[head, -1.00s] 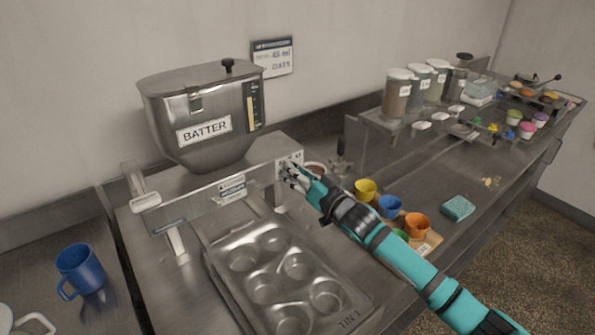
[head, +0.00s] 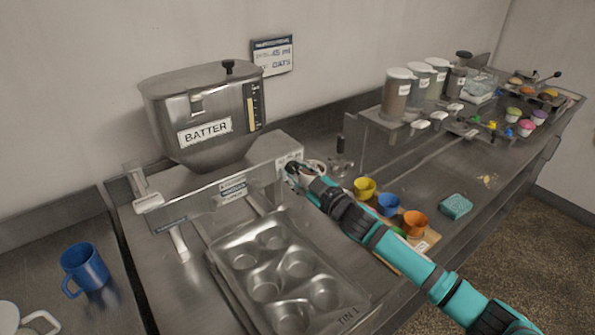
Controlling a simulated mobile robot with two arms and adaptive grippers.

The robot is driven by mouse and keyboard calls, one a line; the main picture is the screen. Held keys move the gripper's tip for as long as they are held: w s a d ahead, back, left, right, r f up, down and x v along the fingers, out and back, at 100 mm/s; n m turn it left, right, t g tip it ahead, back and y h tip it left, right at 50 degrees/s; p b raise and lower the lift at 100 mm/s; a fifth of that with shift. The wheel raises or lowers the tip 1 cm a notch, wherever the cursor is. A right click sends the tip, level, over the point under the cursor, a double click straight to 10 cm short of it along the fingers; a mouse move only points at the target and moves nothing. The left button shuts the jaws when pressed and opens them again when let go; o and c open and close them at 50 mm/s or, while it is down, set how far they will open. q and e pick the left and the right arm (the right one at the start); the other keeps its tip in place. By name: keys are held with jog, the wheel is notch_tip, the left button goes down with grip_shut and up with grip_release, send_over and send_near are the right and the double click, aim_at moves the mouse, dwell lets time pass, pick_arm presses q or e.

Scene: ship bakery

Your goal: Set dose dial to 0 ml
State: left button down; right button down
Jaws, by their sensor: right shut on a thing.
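The batter dispenser (head: 215,118) stands at the left, a steel hopper labelled BATTER over a long steel base. The dose dial sits on the right end of the base's front panel (head: 287,160) and is largely hidden by my right gripper. My right gripper (head: 291,171) is at that panel end, shut on what appears to be the dial's knob. The dial's pointer and setting cannot be read. My left gripper is not in view.
A muffin tin (head: 246,280) lies in front of the dispenser. A blue mug (head: 84,268) stands at left. Yellow (head: 365,188), blue and orange cups stand beside my right forearm. A teal sponge (head: 456,206) lies right of them. A wall card (head: 272,56) reads 45 ml, OATS.

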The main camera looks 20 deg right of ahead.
jog(key=n, duration=0.5)
jog(key=shift+n, duration=0.3)
jog(key=n, duration=0.5)
jog(key=shift+f+n+p, duration=0.1)
jog(key=shift+n+p, duration=0.2)
jog(key=c, duration=0.9)
grip_release()
jog(key=shift+s, duration=0.15)
jog(key=v, duration=1.1)
jog(key=shift+s+d, duration=0.15)
jog(key=shift+s, duration=0.25)
